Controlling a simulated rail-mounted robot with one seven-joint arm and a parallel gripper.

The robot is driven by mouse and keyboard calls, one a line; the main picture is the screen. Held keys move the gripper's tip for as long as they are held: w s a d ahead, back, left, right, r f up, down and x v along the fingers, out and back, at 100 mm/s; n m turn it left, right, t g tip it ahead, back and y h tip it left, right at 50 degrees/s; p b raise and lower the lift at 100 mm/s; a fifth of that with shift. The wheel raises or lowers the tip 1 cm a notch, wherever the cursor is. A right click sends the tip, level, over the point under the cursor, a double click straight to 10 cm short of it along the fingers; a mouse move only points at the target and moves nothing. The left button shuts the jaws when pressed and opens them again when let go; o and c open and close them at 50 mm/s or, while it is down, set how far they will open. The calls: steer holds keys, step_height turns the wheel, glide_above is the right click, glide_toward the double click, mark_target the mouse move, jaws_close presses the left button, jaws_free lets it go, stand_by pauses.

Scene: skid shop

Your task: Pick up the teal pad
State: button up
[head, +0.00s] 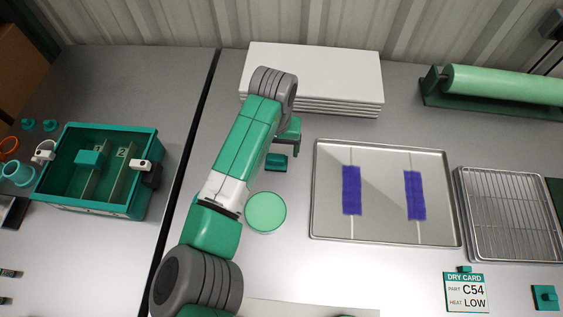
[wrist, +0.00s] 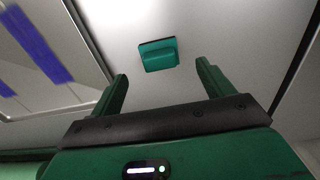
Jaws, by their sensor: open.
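A small teal pad (head: 276,162) with a raised grip lies on the grey worktop, left of the metal tray. In the wrist view the teal pad (wrist: 158,54) is ahead of the fingertips and between their lines, apart from both. My gripper (wrist: 162,70) is open and empty. In the head view my gripper (head: 290,137) is at the end of my arm, close by the pad, and its fingers are partly hidden.
A metal tray (head: 390,232) with two purple strips lies to the right, beside a wire rack (head: 510,213). A white stack (head: 312,75) stands behind. A pale green disc (head: 265,212) lies in front. A teal bin (head: 95,205) stands left, and another teal piece (head: 545,298) lies front right.

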mark_target(276, 157)
steer(key=shift+s+d+f, duration=0.1)
steer(key=shift+f, duration=0.7)
step_height(276, 157, down, 5)
steer(key=b, duration=0.3)
steer(key=shift+r, duration=0.25)
steer(key=c, duration=1.1)
step_height(276, 157, up, 10)
steer(key=p, duration=0.4)
steer(key=shift+o, duration=0.9)
steer(key=shift+r+p, duration=0.1)
steer(key=shift+p, duration=0.35)
steer(key=shift+c, duration=0.2)
